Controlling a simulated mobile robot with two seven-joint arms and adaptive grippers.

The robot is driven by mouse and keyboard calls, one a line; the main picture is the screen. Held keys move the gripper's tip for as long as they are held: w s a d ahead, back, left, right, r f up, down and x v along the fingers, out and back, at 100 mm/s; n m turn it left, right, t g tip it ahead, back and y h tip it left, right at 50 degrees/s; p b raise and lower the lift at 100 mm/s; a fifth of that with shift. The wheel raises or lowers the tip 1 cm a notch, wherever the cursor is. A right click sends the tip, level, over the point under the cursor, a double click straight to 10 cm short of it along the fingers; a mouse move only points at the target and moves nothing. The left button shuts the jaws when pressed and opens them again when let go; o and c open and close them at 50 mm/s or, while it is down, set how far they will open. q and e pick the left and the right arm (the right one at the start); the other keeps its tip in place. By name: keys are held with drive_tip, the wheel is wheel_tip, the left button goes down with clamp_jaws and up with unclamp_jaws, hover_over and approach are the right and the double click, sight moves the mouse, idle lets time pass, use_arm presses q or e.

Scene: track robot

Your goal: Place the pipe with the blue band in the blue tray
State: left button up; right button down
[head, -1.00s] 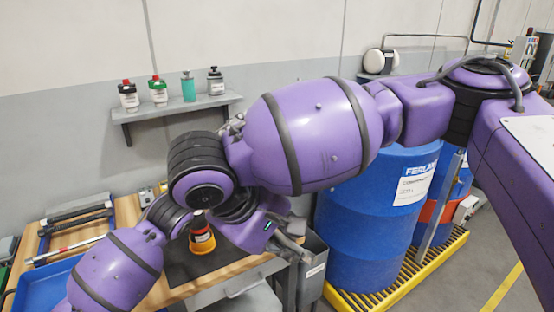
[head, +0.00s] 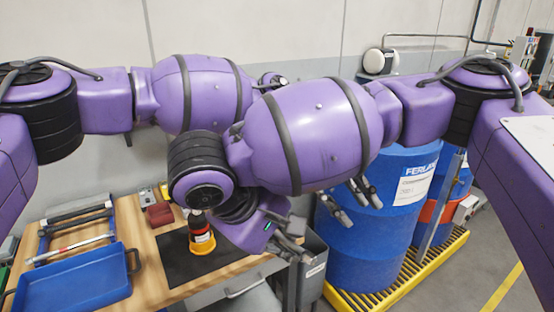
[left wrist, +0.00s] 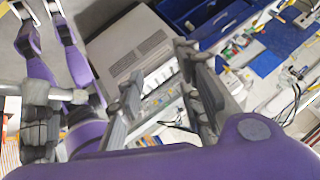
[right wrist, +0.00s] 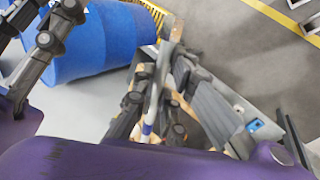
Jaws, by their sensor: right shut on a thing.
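The blue tray (head: 75,285) sits at the left of the bench in the head view. My right gripper (head: 288,245) is low beyond the bench's right end, beside the blue drum. In the right wrist view its fingers (right wrist: 168,105) are shut on a thin pale pipe with a blue band (right wrist: 148,128), mostly hidden by the fingers. My left gripper (head: 358,195) hangs further right, in front of the blue drum. Its fingers stand apart and empty in the left wrist view (left wrist: 165,95). The right wrist view shows it at upper left.
A rack (head: 72,228) behind the tray holds a pale pipe with a red band (head: 75,248). The blue drum (head: 370,235) stands on a yellow grate (head: 400,275). My arms cross over the bench.

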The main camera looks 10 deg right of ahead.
use_arm(q)
drive_tip(key=w+a+r+n+t+y, duration=0.2)
drive_tip(key=w+a+r+y, duration=0.1)
drive_tip(key=a+y, duration=0.25)
drive_tip(key=w+a+r+n+t+y, duration=0.2)
drive_tip(key=w+a+r+n+y, duration=0.15)
drive_tip(key=a, duration=0.35)
drive_tip(key=x, duration=1.2)
drive_tip(key=shift+s+a+m, duration=0.2)
drive_tip(key=shift+s+m, duration=0.15)
drive_tip(key=shift+m, duration=0.1)
drive_tip(key=shift+d, duration=0.1)
clamp_jaws()
use_arm(e)
drive_tip(key=c, duration=1.7)
unclamp_jaws()
